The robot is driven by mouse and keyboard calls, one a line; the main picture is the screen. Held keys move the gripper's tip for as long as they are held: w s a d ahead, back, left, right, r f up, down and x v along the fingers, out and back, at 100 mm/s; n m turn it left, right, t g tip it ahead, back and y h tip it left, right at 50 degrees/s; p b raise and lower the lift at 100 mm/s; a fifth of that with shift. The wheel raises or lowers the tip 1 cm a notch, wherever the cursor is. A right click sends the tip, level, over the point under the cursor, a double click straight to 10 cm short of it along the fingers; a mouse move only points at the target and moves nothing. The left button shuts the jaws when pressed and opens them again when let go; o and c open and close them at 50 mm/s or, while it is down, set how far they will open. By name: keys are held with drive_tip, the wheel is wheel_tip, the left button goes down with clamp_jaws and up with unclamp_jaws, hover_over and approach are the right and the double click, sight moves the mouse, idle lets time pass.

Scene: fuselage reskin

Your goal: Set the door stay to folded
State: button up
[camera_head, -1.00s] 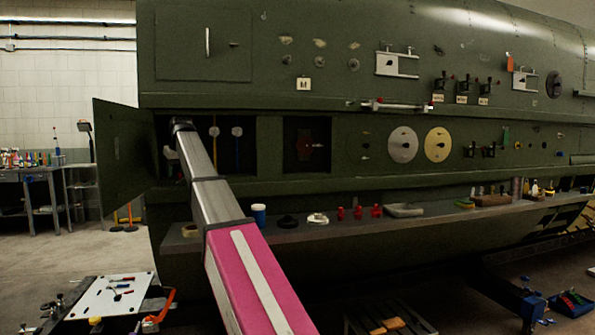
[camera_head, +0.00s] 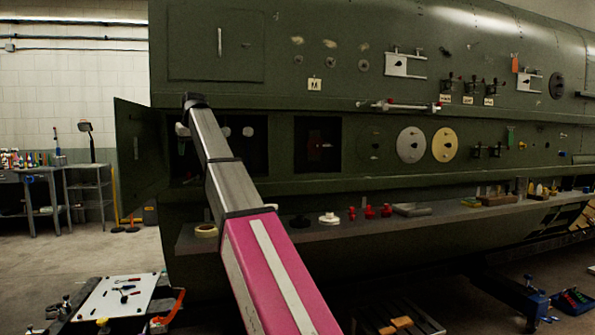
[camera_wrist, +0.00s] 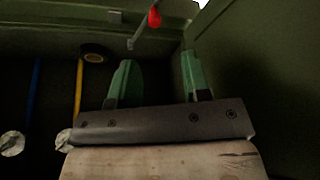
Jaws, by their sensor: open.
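A thin metal bar with a red knob (camera_wrist: 155,18), which looks like the door stay, shows in the wrist view at the opening's edge near the door. I cannot make it out in the head view. The open green door (camera_head: 138,147) hangs at the left of the bay; its inner face (camera_wrist: 255,70) fills the right of the wrist view. My gripper (camera_wrist: 157,62) is open, its two green fingers apart and empty. The knob lies beyond the fingertips, roughly in line with the gap, and apart from them.
Inside the bay are a blue rod (camera_wrist: 35,85), a yellow rod (camera_wrist: 79,90) and a dark round part (camera_wrist: 94,54). Below the bay runs a ledge (camera_head: 345,229) with a tape roll (camera_head: 206,231) and several small parts. A white board with tools (camera_head: 117,297) stands lower left.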

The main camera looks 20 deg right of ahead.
drive_tip(key=d+f+m+h, duration=0.2)
drive_tip(key=d+f, duration=0.1)
drive_tip(key=d, duration=1.1)
drive_tip(key=d+f+m+h, duration=0.2)
drive_tip(key=d+f, duration=0.1)
drive_tip(key=d, duration=1.1)
drive_tip(key=d+f+m+g+h, duration=0.1)
drive_tip(key=d+f+m+h, duration=0.1)
drive_tip(key=d, duration=1.3)
drive_tip(key=shift+w+f+h, duration=0.25)
drive_tip(key=shift+f+h, duration=0.25)
drive_tip(key=shift+f, duration=0.25)
drive_tip(key=shift+a, duration=0.15)
